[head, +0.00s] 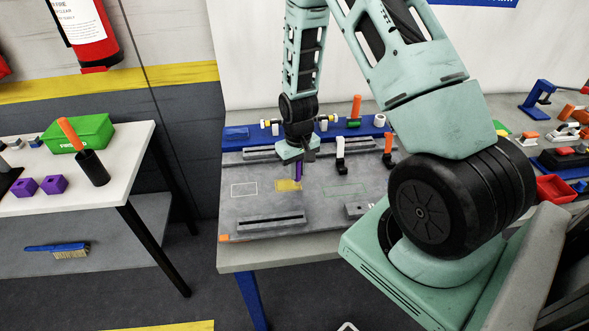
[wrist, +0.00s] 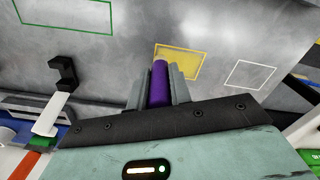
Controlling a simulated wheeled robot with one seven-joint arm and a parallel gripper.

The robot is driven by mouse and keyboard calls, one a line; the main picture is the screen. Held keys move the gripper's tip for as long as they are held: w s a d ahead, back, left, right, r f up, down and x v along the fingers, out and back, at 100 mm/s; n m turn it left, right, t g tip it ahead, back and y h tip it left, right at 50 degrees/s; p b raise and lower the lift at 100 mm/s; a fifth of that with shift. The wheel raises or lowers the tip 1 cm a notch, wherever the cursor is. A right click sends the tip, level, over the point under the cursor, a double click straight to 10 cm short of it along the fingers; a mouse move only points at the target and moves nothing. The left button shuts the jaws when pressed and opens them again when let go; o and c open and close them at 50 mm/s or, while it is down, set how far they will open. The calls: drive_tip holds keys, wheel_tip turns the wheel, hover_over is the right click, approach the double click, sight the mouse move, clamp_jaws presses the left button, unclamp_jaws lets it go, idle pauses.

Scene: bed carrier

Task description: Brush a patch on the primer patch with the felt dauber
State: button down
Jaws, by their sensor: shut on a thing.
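My gripper (head: 298,158) is shut on the felt dauber (head: 299,172), a purple cylinder. In the wrist view the gripper (wrist: 159,75) has a grey finger on each side of the dauber (wrist: 159,85). The primer patch (head: 287,185) is a yellow outlined rectangle on the grey plate, partly filled with yellow. In the wrist view the dauber's far end overlaps the patch (wrist: 185,62). The yellow fill lies around and right of that end. I cannot tell whether the tip touches the plate.
A white outlined rectangle (head: 244,189) and a green one (head: 343,191) flank the patch on the grey plate (head: 262,207). Toggle clamps (head: 341,152) stand at the right. A raised bar (head: 272,220) lies in front. A blue rack (head: 350,128) stands behind.

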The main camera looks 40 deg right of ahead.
idle(0.3)
drive_tip(key=shift+w+a, duration=0.55)
drive_tip(key=shift+a, duration=0.2)
drive_tip(key=shift+a, duration=0.1)
drive_tip(key=shift+w+a, duration=0.5)
drive_tip(key=shift+a, duration=0.15)
drive_tip(key=shift+w+a, duration=0.5)
drive_tip(key=shift+a, duration=0.2)
drive_tip(key=shift+s+d, duration=0.1)
drive_tip(key=shift+s+d, duration=0.4)
drive_tip(key=shift+d, duration=0.2)
drive_tip(key=shift+d, duration=0.1)
